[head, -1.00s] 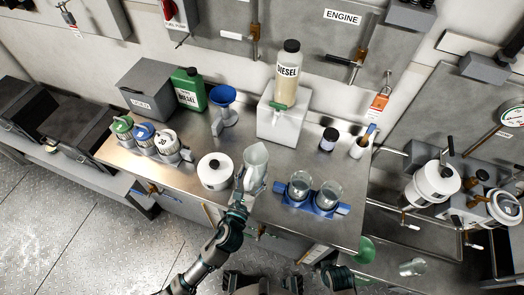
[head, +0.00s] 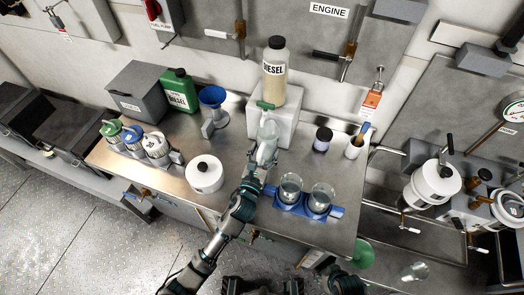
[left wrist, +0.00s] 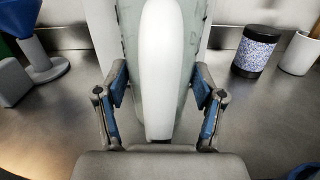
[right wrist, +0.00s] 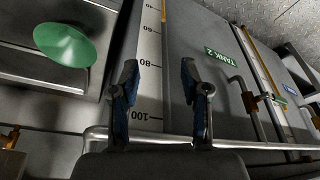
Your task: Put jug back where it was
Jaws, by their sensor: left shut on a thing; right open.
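The jug (head: 268,148) is a translucent grey vessel, held by my left gripper (head: 256,169) above the bench, just in front of the white block (head: 283,128). In the left wrist view the jug (left wrist: 160,60) fills the middle, with its pale handle strip between the two fingers. The jug's base and its exact height are hidden. My left gripper is shut on it. My right gripper (right wrist: 160,75) is open and empty, off the bench's right side.
A white lidded pot (head: 204,178) stands left of my left arm. A blue rack (head: 287,207) with two glass beakers is close on the right. Bench between pot and funnel is bare.

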